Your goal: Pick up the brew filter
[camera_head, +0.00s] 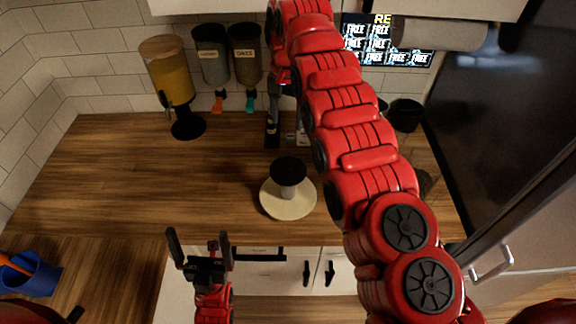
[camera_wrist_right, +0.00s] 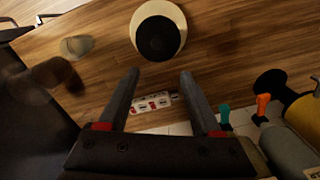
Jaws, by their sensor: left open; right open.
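I cannot tell for sure which thing is the brew filter. A round cream disc with a grey stem and a black round top (camera_head: 288,170) stands on the wooden counter; it also shows from above in the right wrist view (camera_wrist_right: 158,38). A small pale rounded item (camera_wrist_right: 78,46) lies on the counter in the right wrist view. My right gripper (camera_wrist_right: 159,75) is open and empty; in the head view it is at the back of the counter, partly hidden by my arm. My left gripper (camera_head: 200,245) is open and empty in front of the counter's front edge.
A yellow drink dispenser (camera_head: 170,75) and two wall dispensers (camera_head: 212,55) (camera_head: 246,55) stand at the back left. A white and red item (camera_wrist_right: 152,103) lies between my right fingers' view. A black cup (camera_head: 405,114) is right of my arm.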

